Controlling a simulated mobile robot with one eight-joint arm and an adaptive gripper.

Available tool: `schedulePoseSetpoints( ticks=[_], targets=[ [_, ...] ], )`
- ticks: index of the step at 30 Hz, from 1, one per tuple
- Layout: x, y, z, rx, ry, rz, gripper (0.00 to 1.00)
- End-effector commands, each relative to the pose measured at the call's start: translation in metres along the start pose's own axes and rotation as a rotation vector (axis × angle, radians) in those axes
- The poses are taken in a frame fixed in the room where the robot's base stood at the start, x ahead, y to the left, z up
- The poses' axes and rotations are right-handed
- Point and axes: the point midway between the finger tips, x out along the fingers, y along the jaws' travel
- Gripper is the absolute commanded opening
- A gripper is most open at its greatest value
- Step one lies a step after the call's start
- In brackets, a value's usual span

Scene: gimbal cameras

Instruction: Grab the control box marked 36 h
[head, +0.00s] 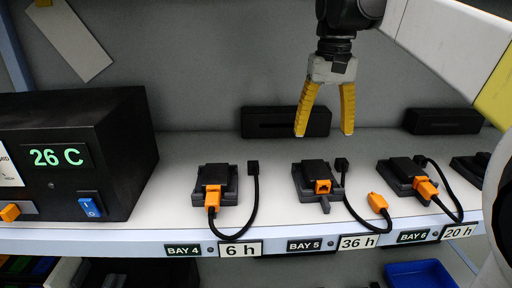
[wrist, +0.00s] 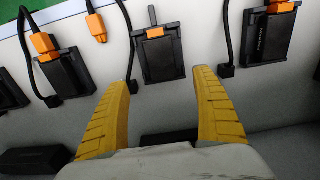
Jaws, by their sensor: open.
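The control box at BAY 5 (head: 312,183), above the shelf-edge label reading 36 h (head: 358,242), is a dark box with an orange socket on its front and a grey lever below it. Its black cable with an orange plug (head: 377,201) lies unplugged to its right. My gripper (head: 324,133) is open and empty, pointing down above and behind this box, apart from it. In the wrist view the same box (wrist: 161,62) sits ahead, between and beyond my open fingertips (wrist: 161,80).
Similar boxes with orange plugs inserted stand at BAY 4 (head: 229,184) on the left and BAY 6 (head: 398,172) on the right. A black unit reading 26 C (head: 110,150) stands at far left. Dark bars (head: 260,121) sit along the back wall.

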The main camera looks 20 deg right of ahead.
Motion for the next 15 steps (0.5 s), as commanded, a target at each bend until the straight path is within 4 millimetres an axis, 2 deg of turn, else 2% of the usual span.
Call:
schedulePoseSetpoints(
  ticks=[3, 10, 15],
  targets=[
    [0.005, -0.008, 0.001, -0.021, -0.013, -0.002, 0.78],
    [0.042, -0.008, 0.001, -0.021, -0.013, -0.002, 0.78],
    [0.056, -0.008, 0.002, -0.02, -0.013, -0.002, 0.78]
  ],
)
